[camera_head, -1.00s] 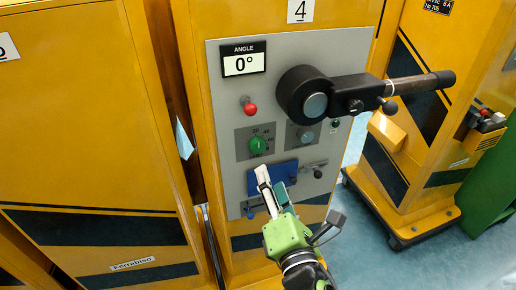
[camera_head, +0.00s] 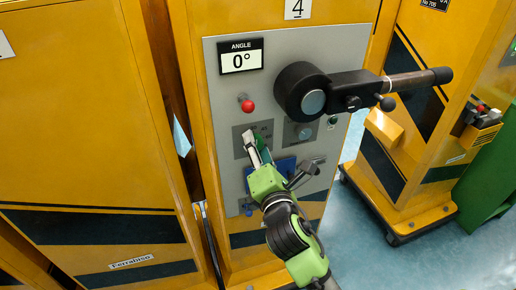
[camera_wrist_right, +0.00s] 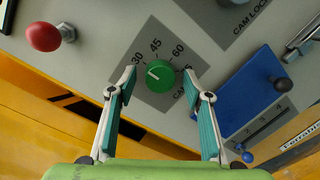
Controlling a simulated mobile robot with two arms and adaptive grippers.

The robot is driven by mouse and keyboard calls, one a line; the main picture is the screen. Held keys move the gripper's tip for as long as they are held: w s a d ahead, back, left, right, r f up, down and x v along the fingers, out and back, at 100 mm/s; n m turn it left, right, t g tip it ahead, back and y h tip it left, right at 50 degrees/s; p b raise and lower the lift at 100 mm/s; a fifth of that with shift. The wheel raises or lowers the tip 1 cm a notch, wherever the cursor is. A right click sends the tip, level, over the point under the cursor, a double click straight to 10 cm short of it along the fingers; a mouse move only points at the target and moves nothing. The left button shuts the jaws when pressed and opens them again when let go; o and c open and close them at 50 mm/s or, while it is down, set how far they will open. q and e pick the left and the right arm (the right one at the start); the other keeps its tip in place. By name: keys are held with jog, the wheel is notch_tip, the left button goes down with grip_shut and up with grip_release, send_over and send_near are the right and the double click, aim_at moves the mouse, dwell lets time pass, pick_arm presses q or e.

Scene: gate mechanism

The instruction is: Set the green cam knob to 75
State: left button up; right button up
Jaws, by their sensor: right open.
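The green cam knob (camera_wrist_right: 161,76) is round with a white pointer line, on a dark grey plate marked 30, 45 and 60 in the right wrist view. The line points left, near the 30 side; the exact reading is hard to tell. My right gripper (camera_wrist_right: 159,80) is open, with one finger on each side of the knob; I cannot tell whether they touch it. In the head view the right gripper (camera_head: 256,145) is in front of the knob's plate (camera_head: 239,139) and mostly hides the knob. My left gripper is not in view.
A red knob (camera_head: 248,106) sits above the cam plate. A thick black lever (camera_head: 360,93) projects to the right above it. A blue block (camera_wrist_right: 238,92) with a black knob is right of the cam knob. The angle display (camera_head: 241,57) reads 0°.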

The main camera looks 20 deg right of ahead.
jog(key=c, duration=1.1)
